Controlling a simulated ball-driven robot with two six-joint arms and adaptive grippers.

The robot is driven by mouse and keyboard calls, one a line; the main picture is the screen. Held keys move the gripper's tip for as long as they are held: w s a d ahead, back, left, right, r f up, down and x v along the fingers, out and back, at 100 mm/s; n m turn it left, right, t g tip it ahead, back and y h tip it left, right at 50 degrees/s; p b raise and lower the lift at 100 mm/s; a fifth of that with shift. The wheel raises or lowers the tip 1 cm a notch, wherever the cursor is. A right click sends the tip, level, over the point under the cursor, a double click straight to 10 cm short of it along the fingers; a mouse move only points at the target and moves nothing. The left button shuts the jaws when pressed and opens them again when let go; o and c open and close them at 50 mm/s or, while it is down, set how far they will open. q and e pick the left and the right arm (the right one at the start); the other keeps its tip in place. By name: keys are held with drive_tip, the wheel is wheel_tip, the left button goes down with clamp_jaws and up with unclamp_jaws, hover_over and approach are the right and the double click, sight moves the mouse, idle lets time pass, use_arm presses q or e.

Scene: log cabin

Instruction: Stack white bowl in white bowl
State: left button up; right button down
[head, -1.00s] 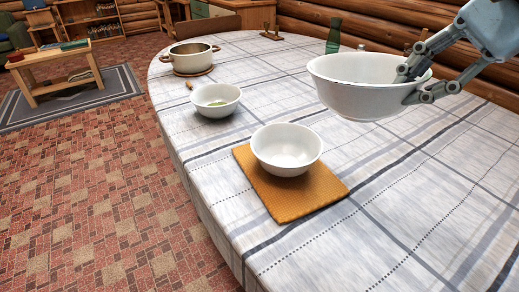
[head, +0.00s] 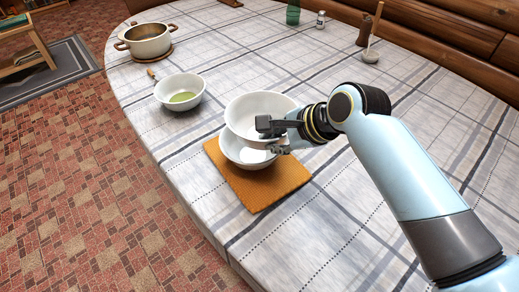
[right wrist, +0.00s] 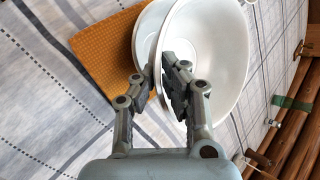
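One white bowl (head: 246,112) is in my right gripper (head: 272,136), whose fingers are on either side of its near rim. It is over the other white bowl (head: 238,156), which stands on an orange mat (head: 262,190). The upper bowl hides much of the lower bowl's inside, and I cannot tell whether they touch. In the right wrist view, the held bowl (right wrist: 215,55) overlaps the lower bowl (right wrist: 146,35), and the right gripper (right wrist: 162,82) is closed on its wall. My left gripper is not in view.
A white bowl with green contents (head: 181,96) stands left of the stack. A pot (head: 146,42) sits behind it on a trivet. A green bottle (head: 293,14), a small shaker (head: 320,19) and a mortar-like item (head: 371,54) stand at the back. The tablecloth's right side is clear.

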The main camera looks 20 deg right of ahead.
drive_tip(key=w+a+f, duration=0.2)
drive_tip(key=shift+w, duration=0.3)
drive_tip(key=shift+f, duration=1.95)
drive_tip(key=shift+f, duration=0.1)
drive_tip(key=shift+f+b, duration=0.35)
drive_tip(key=shift+f, duration=0.15)
drive_tip(key=c, duration=1.8)
unclamp_jaws()
drive_tip(key=shift+o, duration=0.2)
drive_tip(key=shift+r, duration=0.1)
drive_tip(key=p+v, duration=0.1)
drive_tip(key=v, duration=1.1)
drive_tip(key=shift+r+p, duration=0.3)
drive_tip(key=shift+r, duration=0.25)
